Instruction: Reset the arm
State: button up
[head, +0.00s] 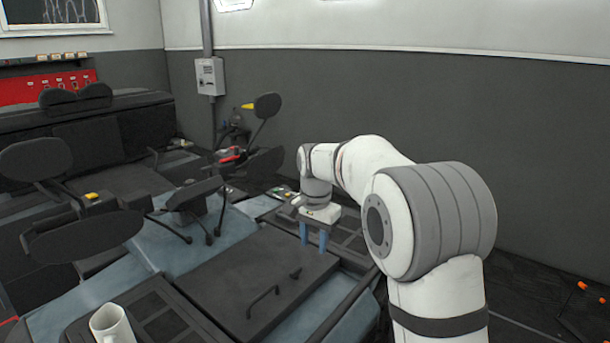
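My arm (372,165) rises from the lower right and reaches forward and left, bent over at the wrist. My gripper (314,237) points down above the dark panel surface. Its two blue fingers stand apart with a gap between them. I see nothing between the fingers. Whether the fingertips touch the surface below, I cannot tell.
A dark flat cover (235,265) with two black handles (262,300) lies left of the gripper. A grey wall (520,150) is behind my arm.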

jog(key=s+d+n+t, duration=0.1)
jog(key=s+d, duration=0.3)
jog(key=s, duration=0.6)
jog(key=s+d+f+n, duration=0.1)
jog(key=s+d+n, duration=0.2)
jog(key=s, duration=0.7)
jog(key=s+d+f+n+t, duration=0.1)
jog(key=s+d+n, duration=0.1)
jog(key=s+d, duration=0.4)
jog(key=s, duration=0.5)
jog(key=shift+d+t, duration=0.3)
jog(key=shift+d, duration=0.05)
